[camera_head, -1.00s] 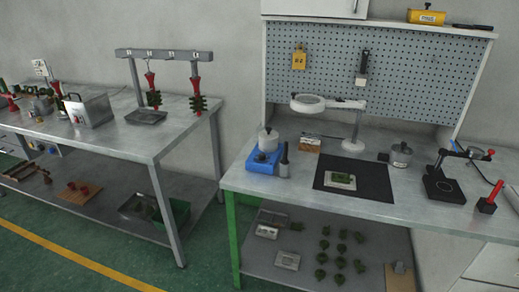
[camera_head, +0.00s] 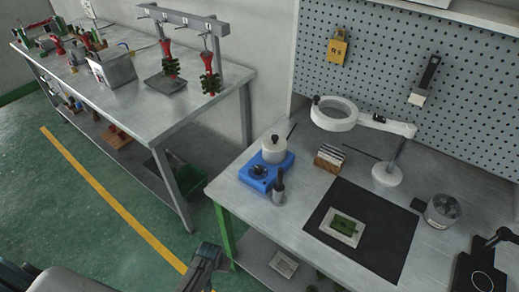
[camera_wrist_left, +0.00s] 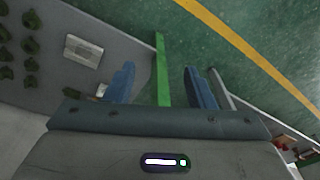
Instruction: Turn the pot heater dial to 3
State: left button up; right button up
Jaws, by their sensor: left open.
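The pot heater (camera_head: 266,172) is a blue box near the left end of the right workbench. Its black dial (camera_head: 258,171) is on the front face; the number it points to is too small to read. A white pot (camera_head: 275,149) with a black knob sits on top. My left arm shows at the bottom of the head view, and my left gripper (camera_head: 205,262) is low in front of the bench, well short of the heater. In the left wrist view the left gripper (camera_wrist_left: 158,85) is open with nothing between its fingers. My right gripper is not in view.
A dark tool (camera_head: 278,187) stands close to the heater's right front. A card holder (camera_head: 329,158), a magnifier lamp (camera_head: 387,174) and a black mat (camera_head: 330,246) lie further right. The bench's green leg (camera_head: 225,232) is below. Another table (camera_head: 130,95) stands left.

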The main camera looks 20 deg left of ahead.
pick_arm(q)
jog(key=w+d+r+n+p, duration=0.1)
jog(key=w+r+p, duration=0.3)
jog(key=r, duration=1)
jog(key=w+d+r+n+p, duration=0.15)
jog(key=w+r, duration=0.45)
jog(key=r, duration=0.9)
jog(key=shift+h, duration=0.3)
jog(key=w+r, duration=0.1)
jog(key=w, duration=0.1)
jog(key=w+d+r, duration=0.1)
jog(key=w, duration=0.1)
jog(key=w+r+p, duration=0.1)
jog(key=w+r, duration=0.1)
jog(key=w, duration=0.1)
jog(key=shift+d, duration=0.4)
notch_tip(320, 180, up, 8)
jog(key=n+g, duration=0.1)
send_over(258, 168)
jog(key=p, duration=0.1)
notch_tip(258, 168, down, 9)
jog(key=p, duration=0.2)
jog(key=shift+r+p, duration=0.2)
jog(key=shift+p, duration=0.15)
jog(key=shift+f, duration=0.5)
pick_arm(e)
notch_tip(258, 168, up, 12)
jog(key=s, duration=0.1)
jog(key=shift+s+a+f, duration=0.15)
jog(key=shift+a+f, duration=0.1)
